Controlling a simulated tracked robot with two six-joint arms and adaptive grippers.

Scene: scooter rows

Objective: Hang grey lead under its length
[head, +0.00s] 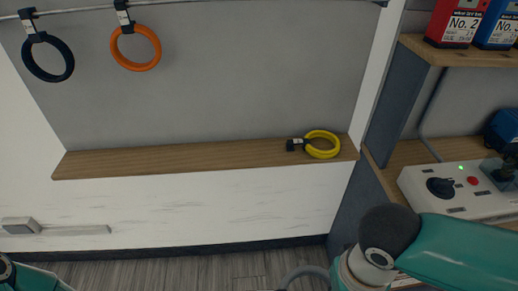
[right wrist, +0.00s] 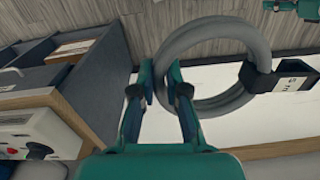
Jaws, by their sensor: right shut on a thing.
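The grey lead (right wrist: 207,29) is a coiled ring with a black strap and a white label (right wrist: 290,84); the label's text is too small to read surely. My right gripper (right wrist: 161,72) is shut on the left side of the ring. In the head view only a grey arc of the lead (head: 304,270) shows at the bottom edge; the right gripper is out of frame there. A rail (head: 215,4) at the top holds a dark blue lead (head: 47,79) and an orange lead (head: 136,67) by black straps. A teal part of mine shows at the wrist view's upper right corner; its jaws are unclear.
A yellow lead (head: 322,152) lies on the wooden ledge (head: 190,157); the rest of the ledge is bare. At the right stand a shelf (head: 480,56) with red and blue boxes and a control box (head: 455,190) with a knob. The rail right of the orange lead is free.

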